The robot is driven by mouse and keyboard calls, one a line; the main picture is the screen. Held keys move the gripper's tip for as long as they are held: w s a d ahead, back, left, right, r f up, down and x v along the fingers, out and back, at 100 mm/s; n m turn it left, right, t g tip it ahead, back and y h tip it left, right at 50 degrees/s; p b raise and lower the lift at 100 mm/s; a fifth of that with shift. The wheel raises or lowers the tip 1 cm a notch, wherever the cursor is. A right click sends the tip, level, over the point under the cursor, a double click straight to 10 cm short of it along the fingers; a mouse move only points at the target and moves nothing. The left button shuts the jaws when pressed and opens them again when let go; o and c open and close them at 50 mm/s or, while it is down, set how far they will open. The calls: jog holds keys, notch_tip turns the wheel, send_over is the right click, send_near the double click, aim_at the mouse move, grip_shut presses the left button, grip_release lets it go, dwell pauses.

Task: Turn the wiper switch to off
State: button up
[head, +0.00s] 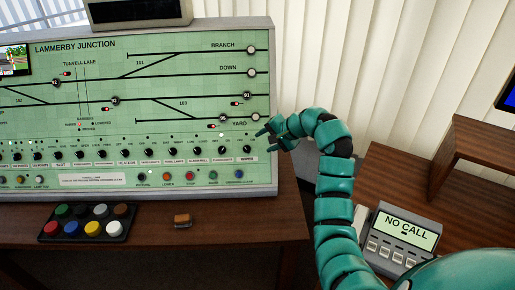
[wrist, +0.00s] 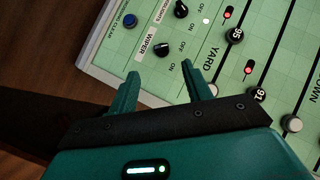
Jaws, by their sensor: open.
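The wiper switch (head: 246,149) is a small black rotary knob at the right end of the lower knob row on the green panel. In the wrist view the wiper switch (wrist: 162,49) sits by its WIPER label, with OFF and ON printed on either side. Which of the two its pointer faces is too small to tell. My gripper (head: 264,126) is open and empty at the panel's right edge, above and right of the knob. In the wrist view the knob is just beyond the gap between my fingertips (wrist: 164,72), with neither finger touching it.
The panel (head: 190,100) stands on a brown desk (head: 255,220). A tray of coloured buttons (head: 62,234) and a small orange-brown block (head: 183,220) lie in front. Another black knob (wrist: 181,9) is beside the wiper knob. A NO CALL phone unit (head: 400,240) stands at right.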

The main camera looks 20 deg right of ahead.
jog(key=v, duration=0.6)
jog(key=shift+r, duration=0.1)
dwell(0.3)
